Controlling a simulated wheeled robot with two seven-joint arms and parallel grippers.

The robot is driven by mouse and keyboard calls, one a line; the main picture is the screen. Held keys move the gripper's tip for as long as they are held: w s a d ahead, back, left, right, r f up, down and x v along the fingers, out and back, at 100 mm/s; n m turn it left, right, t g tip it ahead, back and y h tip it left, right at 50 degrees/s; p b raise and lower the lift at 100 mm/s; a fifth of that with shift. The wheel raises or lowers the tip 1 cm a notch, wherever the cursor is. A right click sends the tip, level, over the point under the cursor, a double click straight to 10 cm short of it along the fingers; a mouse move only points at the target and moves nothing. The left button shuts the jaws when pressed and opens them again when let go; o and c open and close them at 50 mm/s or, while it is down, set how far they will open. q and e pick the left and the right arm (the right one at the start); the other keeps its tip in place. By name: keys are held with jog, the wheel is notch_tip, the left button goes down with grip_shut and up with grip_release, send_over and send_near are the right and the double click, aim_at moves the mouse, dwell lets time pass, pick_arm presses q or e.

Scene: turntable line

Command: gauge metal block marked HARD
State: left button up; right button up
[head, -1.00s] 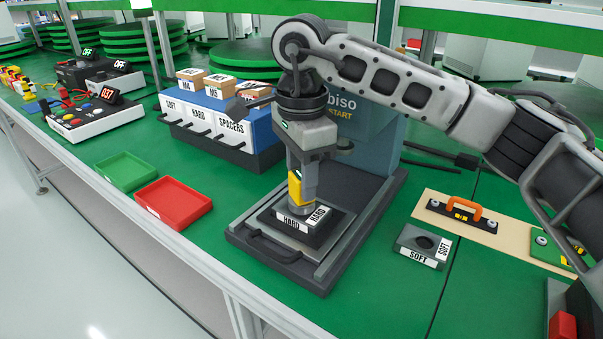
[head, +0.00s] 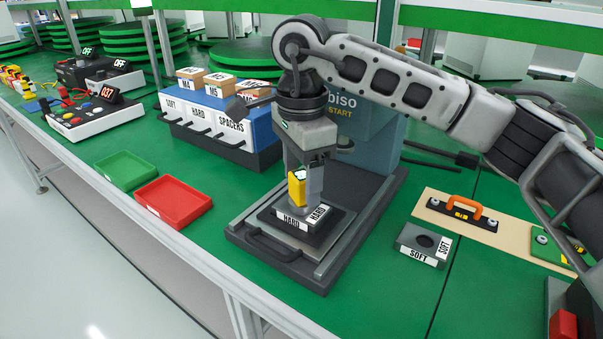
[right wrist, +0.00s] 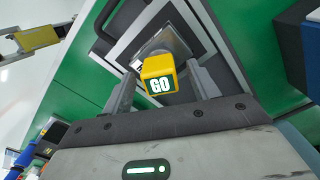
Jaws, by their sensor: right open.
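The dark metal block marked HARD (head: 292,221) sits on the sliding plate of the dark fixture (head: 262,255). A yellow gauge (head: 297,190) stands upright on or in the block; its lower end is hidden. In the right wrist view the gauge's top (right wrist: 159,70) reads GO. My right gripper (head: 304,183) points down over it, open, with one finger on each side of the yellow top. In the right wrist view its fingers (right wrist: 163,92) stand apart from the gauge. A grey gripper-like part with yellow on it (right wrist: 42,38), possibly my left gripper, shows at upper left there.
A block marked SOFT (head: 421,245) lies right of the fixture. A red tray (head: 173,203) and a green tray (head: 126,172) lie to the left. A drawer unit (head: 200,122) stands behind. An orange-handled gauge (head: 462,210) lies on a tan board at right.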

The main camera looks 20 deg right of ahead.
aim_at(301, 175)
jog(key=shift+r, duration=0.25)
notch_tip(301, 175, up, 6)
jog(key=shift+f+p, duration=0.15)
jog(key=shift+p, duration=0.3)
pick_arm(q)
jog(key=shift+t+y, duration=0.3)
jog(key=shift+t, duration=0.1)
jog(key=r, duration=0.1)
jog(key=r+p, duration=0.1)
jog(key=r, duration=0.1)
jog(key=a+r+p, duration=0.1)
jog(key=r, duration=0.1)
jog(key=shift+s+a, duration=0.1)
jog(key=shift+s, duration=0.15)
pick_arm(e)
notch_tip(301, 175, up, 10)
pick_arm(q)
jog(key=shift+f, duration=0.1)
pick_arm(e)
jog(key=shift+f, duration=0.1)
